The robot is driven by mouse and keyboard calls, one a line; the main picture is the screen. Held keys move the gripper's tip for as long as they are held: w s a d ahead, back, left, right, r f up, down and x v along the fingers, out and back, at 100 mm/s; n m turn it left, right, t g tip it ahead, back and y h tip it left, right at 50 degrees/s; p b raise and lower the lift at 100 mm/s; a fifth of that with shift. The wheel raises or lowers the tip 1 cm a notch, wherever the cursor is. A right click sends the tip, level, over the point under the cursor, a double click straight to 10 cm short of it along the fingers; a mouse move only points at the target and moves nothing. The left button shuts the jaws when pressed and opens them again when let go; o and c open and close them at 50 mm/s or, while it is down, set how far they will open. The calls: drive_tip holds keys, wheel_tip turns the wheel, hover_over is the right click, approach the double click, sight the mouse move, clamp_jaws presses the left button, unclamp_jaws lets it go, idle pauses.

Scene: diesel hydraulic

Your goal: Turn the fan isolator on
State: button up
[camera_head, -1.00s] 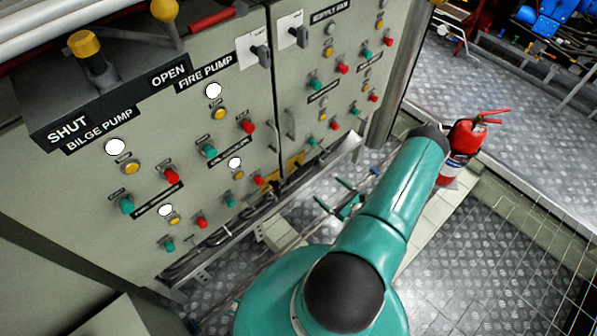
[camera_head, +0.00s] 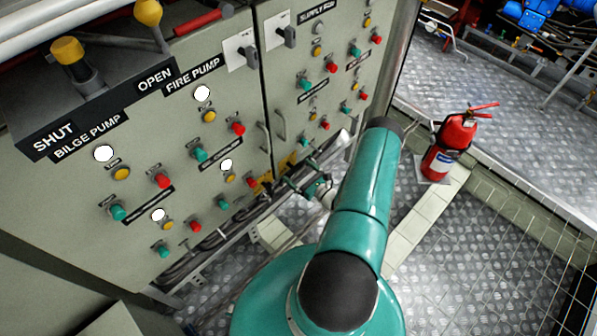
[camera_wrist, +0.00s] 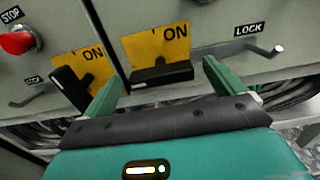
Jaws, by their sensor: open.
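Two yellow plates marked ON sit low on the cabinet, one each side of a door seam. The right plate (camera_wrist: 157,46) carries a black handle (camera_wrist: 162,74) lying nearly level; it is on the supply fan side. The left plate (camera_wrist: 92,68) carries a tilted black handle (camera_wrist: 70,88). I cannot read which is named the fan isolator. My gripper (camera_wrist: 163,70) is open, its green fingers spread either side of the right handle in the picture; contact cannot be told. In the head view my gripper (camera_head: 300,184) is close to the cabinet's lower edge, partly behind my arm.
A LOCK label and small grey lever (camera_wrist: 255,47) are right of the handle. A red STOP button (camera_wrist: 16,42) is at upper left. The cabinet front (camera_head: 60,195) holds several buttons and lamps. A red fire extinguisher (camera_head: 450,145) stands on the floor right of my arm.

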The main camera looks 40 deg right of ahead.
drive_tip(key=shift+w, duration=0.45)
drive_tip(key=c, duration=1)
